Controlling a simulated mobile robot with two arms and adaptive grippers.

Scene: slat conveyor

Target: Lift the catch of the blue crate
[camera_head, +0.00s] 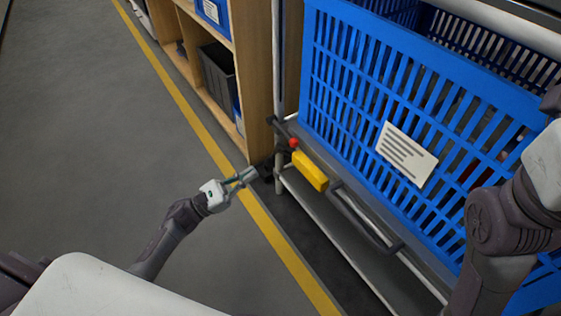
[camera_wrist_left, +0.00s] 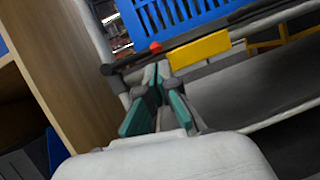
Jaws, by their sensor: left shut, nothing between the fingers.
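The blue crate (camera_head: 335,85) stands at the right of the head view, with slatted walls and a white label (camera_head: 406,153). Below its left corner is a yellow catch (camera_head: 311,172) beside a small red knob (camera_head: 293,143). My left gripper (camera_head: 253,173) is shut and empty, just left of the catch and apart from it in the head view. In the left wrist view the catch (camera_wrist_left: 200,48) and red knob (camera_wrist_left: 155,47) lie just beyond the fingertips (camera_wrist_left: 156,70). My right arm is at the right edge of the head view; its fingers do not show.
A wooden shelf (camera_head: 258,75) with a dark bin (camera_head: 217,72) stands left of the crate. A metal post (camera_head: 277,60) rises close to the left gripper. A grey rail (camera_head: 362,215) runs below the crate. The floor at left, with a yellow line (camera_head: 200,128), is clear.

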